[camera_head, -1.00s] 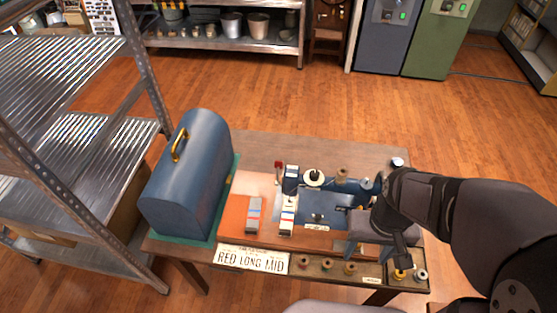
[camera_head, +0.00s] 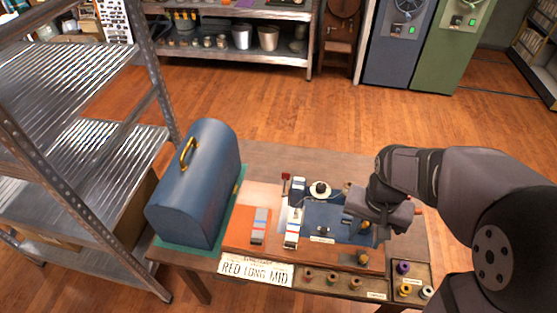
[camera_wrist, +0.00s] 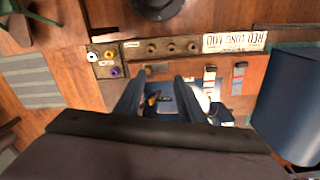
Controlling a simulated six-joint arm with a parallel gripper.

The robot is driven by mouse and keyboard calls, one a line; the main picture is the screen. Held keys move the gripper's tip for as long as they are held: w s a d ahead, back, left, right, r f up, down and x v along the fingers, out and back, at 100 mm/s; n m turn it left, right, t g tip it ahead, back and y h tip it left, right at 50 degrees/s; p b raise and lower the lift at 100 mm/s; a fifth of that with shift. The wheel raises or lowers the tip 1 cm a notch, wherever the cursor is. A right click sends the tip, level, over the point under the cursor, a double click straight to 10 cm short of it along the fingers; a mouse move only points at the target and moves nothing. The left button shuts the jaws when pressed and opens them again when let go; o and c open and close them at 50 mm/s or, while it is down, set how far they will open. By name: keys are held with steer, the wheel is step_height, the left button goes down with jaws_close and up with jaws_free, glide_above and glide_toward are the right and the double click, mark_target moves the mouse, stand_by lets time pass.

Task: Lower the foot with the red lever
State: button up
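A small red lever (camera_head: 285,177) stands upright at the left end of the sewing machine, beside its white-and-blue head. The machine's blue bed (camera_head: 325,222) lies on an orange-brown wooden base. The foot is too small to make out under the head. My gripper (camera_head: 360,222) is over the right part of the machine, to the right of the lever and apart from it. In the wrist view its two fingers (camera_wrist: 160,78) are spread, with part of the machine showing between them. I cannot make out the red lever in the wrist view.
A blue domed case (camera_head: 195,185) stands on the table's left, on a green mat. A sign (camera_head: 256,270) reading "RED LONG MID" is at the front edge. Thread spools (camera_head: 404,268) sit in a tray at front right. A metal shelf (camera_head: 95,150) stands left of the table.

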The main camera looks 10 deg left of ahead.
steer(key=w+a+m, duration=0.3)
steer(key=w+a, duration=0.1)
steer(key=w, duration=0.3)
steer(key=m+t+h+p, duration=0.1)
steer(key=m+t, duration=0.1)
steer(key=m, duration=1.1)
glide_toward(283, 176)
steer(key=shift+a+r, duration=0.2)
steer(key=shift+b+x, duration=1.8)
steer(key=shift+x, duration=2.35)
steer(key=shift+d+f+b, duration=0.2)
steer(key=shift+f+b, duration=0.1)
steer(key=shift+b, duration=0.05)
steer(key=shift+r, duration=0.1)
